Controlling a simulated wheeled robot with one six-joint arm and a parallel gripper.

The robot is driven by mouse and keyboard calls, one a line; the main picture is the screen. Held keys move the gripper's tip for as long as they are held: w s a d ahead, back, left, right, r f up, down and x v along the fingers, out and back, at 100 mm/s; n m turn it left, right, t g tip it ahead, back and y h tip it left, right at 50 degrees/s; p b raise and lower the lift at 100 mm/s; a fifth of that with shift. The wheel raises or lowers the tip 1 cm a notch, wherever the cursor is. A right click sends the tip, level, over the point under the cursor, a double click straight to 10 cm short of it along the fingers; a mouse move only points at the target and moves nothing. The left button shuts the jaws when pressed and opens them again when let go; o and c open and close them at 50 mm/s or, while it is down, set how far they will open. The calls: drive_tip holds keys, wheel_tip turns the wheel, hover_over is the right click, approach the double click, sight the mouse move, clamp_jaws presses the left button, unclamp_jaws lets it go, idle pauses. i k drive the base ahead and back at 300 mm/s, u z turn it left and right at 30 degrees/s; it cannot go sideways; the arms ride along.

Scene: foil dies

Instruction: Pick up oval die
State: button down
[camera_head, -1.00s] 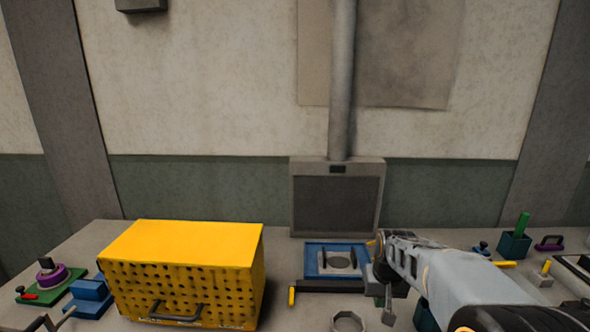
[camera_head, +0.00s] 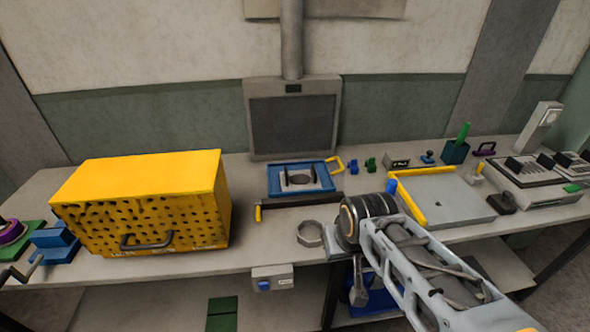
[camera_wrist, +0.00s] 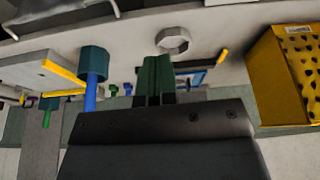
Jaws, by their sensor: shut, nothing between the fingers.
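I cannot tell for sure which piece is the oval die. A teal faceted block with a blue handle (camera_wrist: 92,78) shows close in the wrist view, left of my fingers; its blue top (camera_head: 391,186) shows in the head view, the rest hidden behind my arm. A small blue piece (camera_head: 353,166) and a green piece (camera_head: 370,164) stand farther back. My gripper (camera_wrist: 154,62) is shut and empty, its green fingers together. In the head view my gripper (camera_head: 358,292) points down at the bench's front, and its fingertips are not clear.
A grey ring (camera_head: 310,234) lies beside my wrist. A yellow perforated box (camera_head: 150,178) stands left. A blue tray (camera_head: 273,181) with a grey plate sits behind. A grey slab (camera_head: 448,194) with a yellow edge lies right. A green cup (camera_head: 455,152) stands farther back.

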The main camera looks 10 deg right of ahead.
sight(304, 179)
drive_tip(key=k, duration=1.3)
drive_tip(key=u, duration=0.8)
drive_tip(key=i, duration=1.35)
drive_tip(key=z, duration=0.75)
drive_tip(key=i, duration=0.45)
drive_tip(key=z, duration=0.5)
